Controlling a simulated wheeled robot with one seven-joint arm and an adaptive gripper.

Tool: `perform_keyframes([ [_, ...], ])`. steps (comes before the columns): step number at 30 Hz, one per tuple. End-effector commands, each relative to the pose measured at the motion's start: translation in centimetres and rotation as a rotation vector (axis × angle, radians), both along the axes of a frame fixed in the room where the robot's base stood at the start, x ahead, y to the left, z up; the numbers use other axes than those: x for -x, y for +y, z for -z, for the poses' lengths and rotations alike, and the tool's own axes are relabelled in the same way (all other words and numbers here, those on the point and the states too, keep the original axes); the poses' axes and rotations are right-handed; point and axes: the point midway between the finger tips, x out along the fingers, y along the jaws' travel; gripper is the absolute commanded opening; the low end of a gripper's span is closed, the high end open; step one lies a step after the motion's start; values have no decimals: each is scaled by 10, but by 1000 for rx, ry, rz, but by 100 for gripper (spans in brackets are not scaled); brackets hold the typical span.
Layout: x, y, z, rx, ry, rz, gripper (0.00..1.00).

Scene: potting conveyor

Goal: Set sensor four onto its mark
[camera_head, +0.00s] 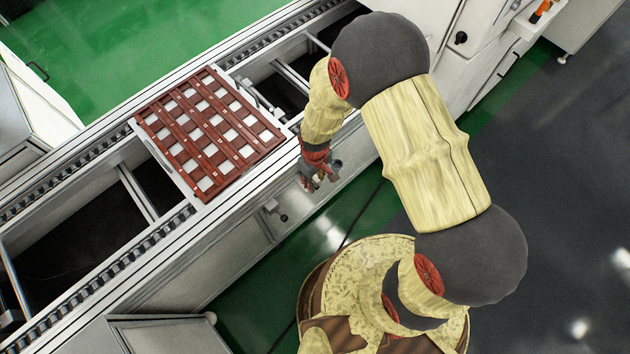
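A red-brown tray (222,128) lies on the conveyor, with rows of pale square openings or pads and small light spots along its bars. I cannot tell which of these is sensor four or its mark at this size. My gripper (318,182) hangs just off the tray's lower right side, over the near edge of the conveyor and apart from the tray. Its fingers point down and are small and partly hidden by my wrist. I cannot tell whether they hold anything.
The conveyor (130,262) runs diagonally, with raised rails and open gaps between crossbars on both sides of the tray. A white cabinet (484,30) stands at the upper right. Grey floor (570,180) is clear at the right.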

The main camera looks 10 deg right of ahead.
Motion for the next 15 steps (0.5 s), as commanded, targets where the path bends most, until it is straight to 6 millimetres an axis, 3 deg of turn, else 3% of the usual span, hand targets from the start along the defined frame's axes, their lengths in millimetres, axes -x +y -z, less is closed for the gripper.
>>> perform_keyframes([
  [9,-1,0,-66,-1,-4,0,30],
  [15,-1,0,-92,0,-2,0,30],
])
